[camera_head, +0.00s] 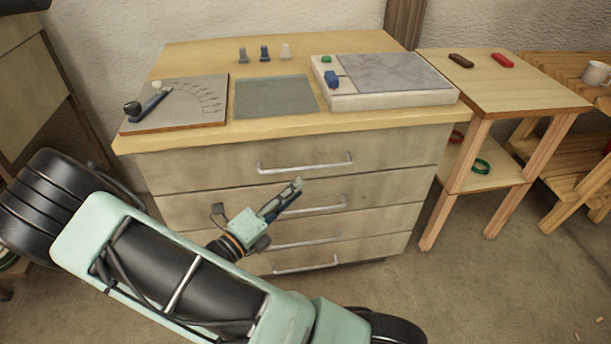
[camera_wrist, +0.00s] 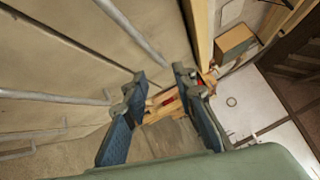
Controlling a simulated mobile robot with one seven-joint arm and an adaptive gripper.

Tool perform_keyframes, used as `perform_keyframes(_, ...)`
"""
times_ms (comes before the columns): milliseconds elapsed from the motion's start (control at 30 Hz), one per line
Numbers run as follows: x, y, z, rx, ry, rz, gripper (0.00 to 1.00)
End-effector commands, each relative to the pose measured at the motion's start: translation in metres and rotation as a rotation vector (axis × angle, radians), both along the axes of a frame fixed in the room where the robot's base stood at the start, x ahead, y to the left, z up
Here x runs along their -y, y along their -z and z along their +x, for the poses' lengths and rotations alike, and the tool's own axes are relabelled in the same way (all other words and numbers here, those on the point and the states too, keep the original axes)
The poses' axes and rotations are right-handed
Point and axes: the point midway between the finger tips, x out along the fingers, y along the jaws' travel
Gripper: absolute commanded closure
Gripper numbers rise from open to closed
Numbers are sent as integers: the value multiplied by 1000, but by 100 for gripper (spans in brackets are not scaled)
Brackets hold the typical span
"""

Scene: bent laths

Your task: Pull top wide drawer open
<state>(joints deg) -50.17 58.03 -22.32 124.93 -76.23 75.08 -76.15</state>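The wide drawer unit has several stacked drawers, all shut. The top wide drawer (camera_head: 215,163) has a long metal bar handle (camera_head: 305,168). My gripper (camera_head: 297,184) is in front of the unit, just below that handle in the picture and above the second handle (camera_head: 312,209). In the wrist view my gripper (camera_wrist: 158,84) is open, with a clear gap between its two dark fingers. A bar handle, seemingly the top one (camera_wrist: 133,34), runs toward the gap from the upper left. Nothing is held; I cannot tell whether a finger touches a handle.
On the unit's top are a board with a lever (camera_head: 190,105), a grey mat (camera_head: 275,97), several small pegs (camera_head: 264,54) and a white box with a grey panel (camera_head: 385,95). A wooden side table (camera_head: 500,80) stands close on the right. The floor in front is free.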

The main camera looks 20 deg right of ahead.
Motion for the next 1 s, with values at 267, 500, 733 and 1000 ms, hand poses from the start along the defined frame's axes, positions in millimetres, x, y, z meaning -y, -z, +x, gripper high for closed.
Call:
perform_keyframes(267, -11, 15, 7, -115, -55, -146, 75)
perform_keyframes(500, 23, 11, 24, -113, -50, -144, 75)
perform_keyframes(733, 59, 5, 44, -112, -51, -142, 75)
perform_keyframes(1000, 79, 1, 55, -112, -53, -142, 75)
